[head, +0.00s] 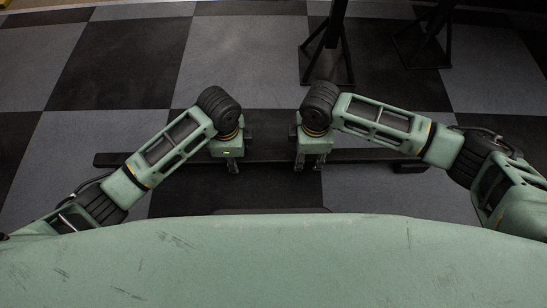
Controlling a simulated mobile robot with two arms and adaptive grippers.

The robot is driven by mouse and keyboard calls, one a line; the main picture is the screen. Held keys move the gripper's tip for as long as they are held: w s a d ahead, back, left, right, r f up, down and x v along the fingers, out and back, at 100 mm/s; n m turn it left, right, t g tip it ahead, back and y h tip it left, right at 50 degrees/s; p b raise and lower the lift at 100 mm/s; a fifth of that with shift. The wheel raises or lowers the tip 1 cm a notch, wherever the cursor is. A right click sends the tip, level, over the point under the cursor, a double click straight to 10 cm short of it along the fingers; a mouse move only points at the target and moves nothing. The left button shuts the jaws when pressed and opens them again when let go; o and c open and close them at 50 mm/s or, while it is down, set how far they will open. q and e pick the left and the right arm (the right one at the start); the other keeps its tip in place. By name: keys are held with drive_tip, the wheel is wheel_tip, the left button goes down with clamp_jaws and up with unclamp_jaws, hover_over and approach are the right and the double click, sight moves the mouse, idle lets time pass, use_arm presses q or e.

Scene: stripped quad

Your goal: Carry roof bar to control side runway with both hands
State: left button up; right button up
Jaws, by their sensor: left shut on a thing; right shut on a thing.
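The roof bar (266,156) is a long, dark bar running crosswise in front of me in the head view. Its left end shows near the left side and its right end near the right arm. My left gripper (233,166) is shut on the bar left of its middle. My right gripper (311,163) is shut on the bar a short way to the right. The fingers partly hide the bar where they hold it. I cannot tell how high the bar is above the floor. I cannot pick out the control side runway for certain.
Black stands (327,62) with splayed feet are on the floor beyond my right arm, at the upper right. The checkered floor (120,65) is clear at the upper left. My own green body fills the bottom of the view.

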use_arm(q)
clamp_jaws()
use_arm(e)
clamp_jaws()
use_arm(q)
drive_tip(key=shift+r, duration=0.25)
use_arm(e)
drive_tip(key=shift+r, duration=0.2)
